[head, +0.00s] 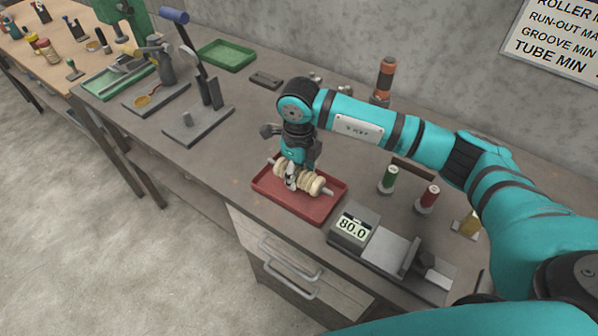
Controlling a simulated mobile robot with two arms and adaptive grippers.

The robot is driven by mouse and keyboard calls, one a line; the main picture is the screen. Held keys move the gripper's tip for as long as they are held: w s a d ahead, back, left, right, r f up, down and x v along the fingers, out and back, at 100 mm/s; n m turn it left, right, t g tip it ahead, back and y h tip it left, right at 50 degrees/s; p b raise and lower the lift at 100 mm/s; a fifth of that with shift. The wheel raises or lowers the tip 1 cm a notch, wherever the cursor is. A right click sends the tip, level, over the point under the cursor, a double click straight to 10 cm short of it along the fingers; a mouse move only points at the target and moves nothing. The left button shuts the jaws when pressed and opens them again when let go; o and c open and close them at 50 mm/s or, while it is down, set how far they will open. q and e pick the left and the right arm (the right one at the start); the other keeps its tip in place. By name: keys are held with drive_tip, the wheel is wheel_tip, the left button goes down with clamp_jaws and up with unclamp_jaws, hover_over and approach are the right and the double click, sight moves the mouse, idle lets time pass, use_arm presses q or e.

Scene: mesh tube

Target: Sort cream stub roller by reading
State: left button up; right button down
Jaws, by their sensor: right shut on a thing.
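The cream stub roller (308,182), a ribbed cream body with a grey shaft end, lies at an angle in or just above the red tray (315,216). I cannot tell if it touches the tray floor. My right gripper (291,182) comes down from above and is shut on the roller near its left part, hiding some of it. A grey measuring device (376,250) with a display reading 80.0 stands right of the tray. My left gripper is not in view.
Green (388,179) and red (428,199) spools stand behind the measuring device, with a brass-coloured piece (467,223) to their right. A lever press (200,122) and a green tray (227,54) are at left. A wall sign (555,40) lists minimums. Bench space left of the red tray is clear.

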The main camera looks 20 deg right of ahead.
idle(0.7)
drive_tip(key=shift+f+b, duration=1.35)
drive_tip(key=shift+b, duration=0.25)
idle(0.7)
drive_tip(key=c, duration=0.6)
unclamp_jaws()
wheel_tip(320, 180, up, 12)
drive_tip(key=shift+f, duration=0.1)
wheel_tip(320, 180, up, 7)
drive_tip(key=p, duration=0.3)
drive_tip(key=shift+p, duration=0.3)
